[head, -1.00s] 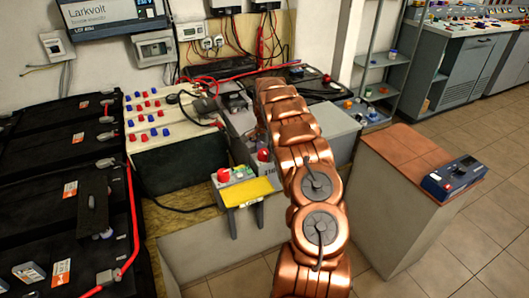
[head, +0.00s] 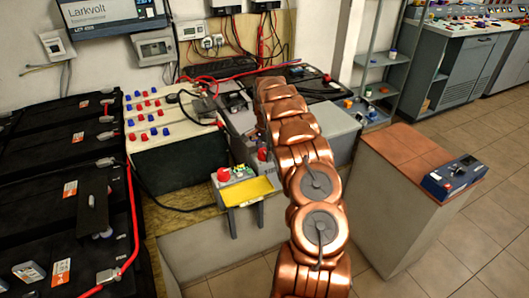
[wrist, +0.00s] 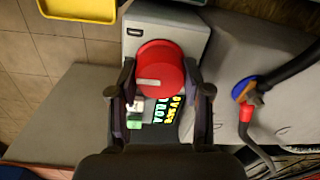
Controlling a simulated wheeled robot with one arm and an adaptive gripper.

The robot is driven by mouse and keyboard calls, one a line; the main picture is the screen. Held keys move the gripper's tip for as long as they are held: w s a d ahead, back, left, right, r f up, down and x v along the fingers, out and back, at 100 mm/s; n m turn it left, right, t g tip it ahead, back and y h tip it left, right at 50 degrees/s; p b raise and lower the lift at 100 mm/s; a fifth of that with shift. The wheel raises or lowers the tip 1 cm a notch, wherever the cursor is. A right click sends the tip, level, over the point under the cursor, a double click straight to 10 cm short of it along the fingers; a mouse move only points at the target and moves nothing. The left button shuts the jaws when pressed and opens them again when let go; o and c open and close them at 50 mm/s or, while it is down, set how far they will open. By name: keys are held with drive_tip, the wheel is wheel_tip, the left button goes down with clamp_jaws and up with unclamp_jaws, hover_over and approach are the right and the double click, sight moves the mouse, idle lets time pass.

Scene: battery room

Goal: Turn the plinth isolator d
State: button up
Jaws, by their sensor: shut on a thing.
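The plinth isolator is a round red knob (wrist: 160,68) with a pale pointer bar, on a light grey box (wrist: 187,35) in the wrist view. My gripper (wrist: 160,82) has its two dark fingers on either side of the knob and is shut on it. The pointer bar lies roughly crosswise between the fingers. A lit green and yellow display shows below the knob, partly hidden by my gripper. In the head view a red knob (head: 263,154) on a grey box shows beside my copper arm, which hides my gripper there.
A second red knob (head: 223,174) stands by a yellow tray (head: 248,189), left of my arm. A cable with a red and blue connector (wrist: 243,90) lies right of the knob in the wrist view. Black batteries (head: 50,150) fill the left. A plinth (head: 400,190) stands at right.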

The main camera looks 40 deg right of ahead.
drive_tip(key=shift+f, duration=0.1)
drive_tip(key=n+b, duration=0.1)
drive_tip(key=n, duration=0.2)
drive_tip(key=shift+b, duration=0.35)
drive_tip(key=n+b, duration=0.1)
drive_tip(key=n, duration=0.4)
drive_tip(key=shift+w, duration=0.1)
drive_tip(key=n, duration=0.4)
drive_tip(key=shift+w+n+b, duration=0.1)
drive_tip(key=shift+n+b, duration=0.3)
drive_tip(key=n, duration=0.4)
drive_tip(key=shift+a+n, duration=0.1)
drive_tip(key=shift+n, duration=0.3)
drive_tip(key=o, duration=1.2)
drive_tip(key=shift+c, duration=0.2)
